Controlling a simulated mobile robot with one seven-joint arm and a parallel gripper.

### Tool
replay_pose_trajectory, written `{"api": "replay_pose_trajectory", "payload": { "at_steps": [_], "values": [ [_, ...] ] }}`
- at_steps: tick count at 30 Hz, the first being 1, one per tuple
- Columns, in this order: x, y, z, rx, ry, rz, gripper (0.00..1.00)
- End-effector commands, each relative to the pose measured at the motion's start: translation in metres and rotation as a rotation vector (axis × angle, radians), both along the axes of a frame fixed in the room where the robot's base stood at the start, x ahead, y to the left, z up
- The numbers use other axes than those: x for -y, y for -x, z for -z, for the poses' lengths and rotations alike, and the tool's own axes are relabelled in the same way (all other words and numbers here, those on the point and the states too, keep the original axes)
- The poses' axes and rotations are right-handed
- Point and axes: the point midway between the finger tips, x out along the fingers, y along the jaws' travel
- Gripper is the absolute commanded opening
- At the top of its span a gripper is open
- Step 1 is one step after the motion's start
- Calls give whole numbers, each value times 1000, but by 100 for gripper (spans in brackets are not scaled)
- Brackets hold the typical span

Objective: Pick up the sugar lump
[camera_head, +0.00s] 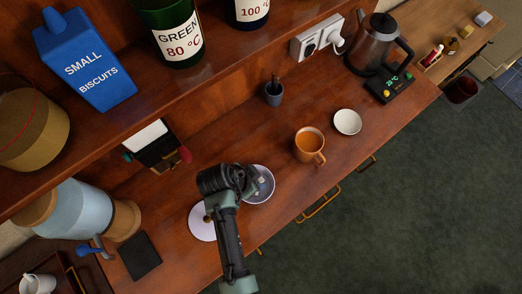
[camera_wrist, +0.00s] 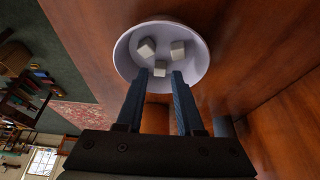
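Three white sugar lumps lie in a pale bowl (camera_wrist: 125,62). In the wrist view one lump is at the upper left (camera_wrist: 146,48), one at the upper right (camera_wrist: 178,49) and one lower in the middle (camera_wrist: 160,68). My gripper (camera_wrist: 160,76) is open, with its two blue fingers apart and their tips over the near part of the bowl. The lower lump shows between the fingertips, and nothing is visibly held. In the head view the bowl (camera_head: 267,194) is partly hidden by my gripper (camera_head: 254,182), and the lumps show only small beside it.
A white round lid or plate (camera_head: 199,226) lies left of the bowl, partly behind my arm. An orange mug (camera_head: 308,146), a small white bowl (camera_head: 347,122) and a dark cup (camera_head: 273,94) stand to the right. A shelf (camera_head: 215,68) with canisters overhangs the counter.

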Motion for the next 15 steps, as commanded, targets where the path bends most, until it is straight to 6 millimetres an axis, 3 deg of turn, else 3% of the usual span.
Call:
{"api": "replay_pose_trajectory", "payload": {
  "at_steps": [5, 13, 15],
  "values": [
    [5, -3, 14, -1, -1, 0, 36],
    [5, -4, 16, 1, -2, -1, 36],
    [5, -4, 16, 0, -1, 0, 25]
  ]
}}
